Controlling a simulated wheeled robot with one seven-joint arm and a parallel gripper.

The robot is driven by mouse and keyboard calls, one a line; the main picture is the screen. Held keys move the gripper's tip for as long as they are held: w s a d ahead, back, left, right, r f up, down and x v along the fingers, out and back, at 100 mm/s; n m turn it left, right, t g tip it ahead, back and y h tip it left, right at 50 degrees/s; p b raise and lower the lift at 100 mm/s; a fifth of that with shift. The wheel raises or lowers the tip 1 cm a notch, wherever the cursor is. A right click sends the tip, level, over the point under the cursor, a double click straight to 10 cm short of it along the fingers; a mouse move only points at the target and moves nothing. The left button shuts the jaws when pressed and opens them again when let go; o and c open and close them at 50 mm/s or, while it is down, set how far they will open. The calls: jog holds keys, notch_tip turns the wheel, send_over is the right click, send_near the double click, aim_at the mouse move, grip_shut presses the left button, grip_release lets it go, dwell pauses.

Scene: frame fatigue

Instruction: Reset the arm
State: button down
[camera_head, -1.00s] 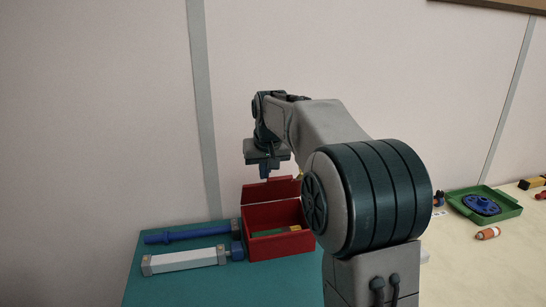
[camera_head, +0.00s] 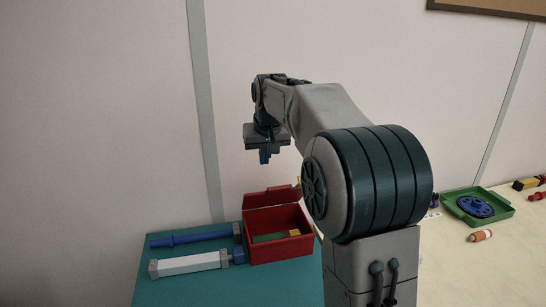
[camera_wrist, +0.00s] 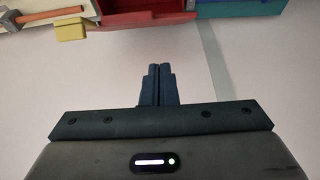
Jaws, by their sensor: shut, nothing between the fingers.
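My gripper (camera_head: 265,156) hangs in the air above the red box, its fingers pointing down and apart from everything. In the wrist view my gripper (camera_wrist: 158,84) shows its two dark fingers closed together with nothing between them. The red box (camera_head: 281,249) stands open on the teal table top (camera_head: 240,287), with its lid raised at the back. A green piece and a yellow piece show inside it. In the wrist view the red box (camera_wrist: 140,18) is at the top edge, partly cut off.
A blue rod (camera_head: 190,237) and a white bar (camera_head: 187,264) lie left of the box. On the pale table at right are a green tray (camera_head: 497,213) with a blue part, an orange-white piece (camera_head: 480,236) and a yellow-black block (camera_head: 527,183). The wall is behind.

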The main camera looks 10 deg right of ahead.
notch_tip(320, 180, up, 2)
jog(key=shift+r+p, duration=0.15)
jog(key=shift+p, duration=0.5)
